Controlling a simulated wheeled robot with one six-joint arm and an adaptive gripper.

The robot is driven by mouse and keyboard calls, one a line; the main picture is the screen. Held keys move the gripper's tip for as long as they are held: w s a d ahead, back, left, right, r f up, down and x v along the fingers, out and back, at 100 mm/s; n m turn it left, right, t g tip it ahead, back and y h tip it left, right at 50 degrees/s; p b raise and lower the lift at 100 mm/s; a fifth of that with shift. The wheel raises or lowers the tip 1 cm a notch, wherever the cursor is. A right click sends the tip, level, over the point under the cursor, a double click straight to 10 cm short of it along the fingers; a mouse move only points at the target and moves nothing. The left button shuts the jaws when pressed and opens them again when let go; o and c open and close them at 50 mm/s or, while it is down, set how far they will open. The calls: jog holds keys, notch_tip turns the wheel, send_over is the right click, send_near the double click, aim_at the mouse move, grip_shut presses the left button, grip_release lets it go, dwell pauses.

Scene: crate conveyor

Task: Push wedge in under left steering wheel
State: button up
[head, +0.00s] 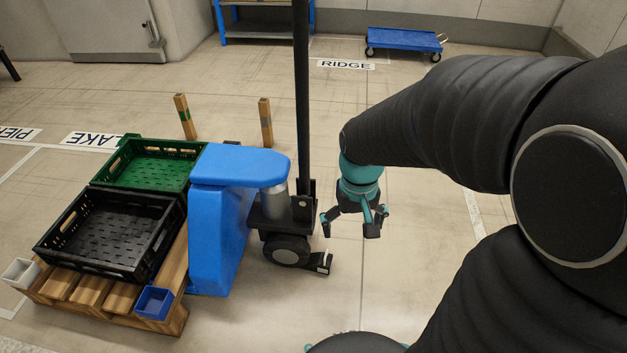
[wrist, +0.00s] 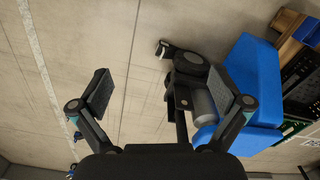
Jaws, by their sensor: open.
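A blue pallet truck (head: 222,232) stands with its forks in a wooden pallet. A dark steering wheel with a grey hub (head: 286,250) sits at its base; it also shows in the wrist view (wrist: 188,66). A second steering wheel cannot be made out. A small dark wedge with a pale strip (head: 322,264) lies on the floor right beside this wheel; it also shows in the wrist view (wrist: 164,47). I cannot tell whether they touch. My gripper (head: 350,224) is open and empty, above the floor, to the right of the wheel and beyond the wedge. Its spread fingers show in the wrist view (wrist: 163,98).
The truck's tall black tiller (head: 302,95) rises close left of my gripper. The pallet (head: 90,292) carries a green crate (head: 190,150), a black crate (head: 160,270) and small bins. Two wooden posts (head: 185,117) (head: 265,122) stand behind. Floor right of the wedge is clear.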

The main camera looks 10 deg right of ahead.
jog(key=w+f+n+g, duration=0.1)
jog(key=w+f, duration=0.3)
jog(key=f, duration=0.3)
jog(key=w+f+g, duration=0.1)
jog(key=w+f, duration=0.2)
jog(key=f, duration=0.5)
jog(key=n+t+b, duration=0.1)
jog(key=n+t, duration=0.1)
jog(key=n, duration=0.3)
send_over(328, 262)
notch_tip(328, 262, down, 20)
jog(key=shift+w+f, duration=0.1)
jog(key=shift+w, duration=0.05)
notch_tip(328, 262, down, 14)
jog(key=shift+r+b, duration=0.1)
jog(key=shift+b, duration=0.7)
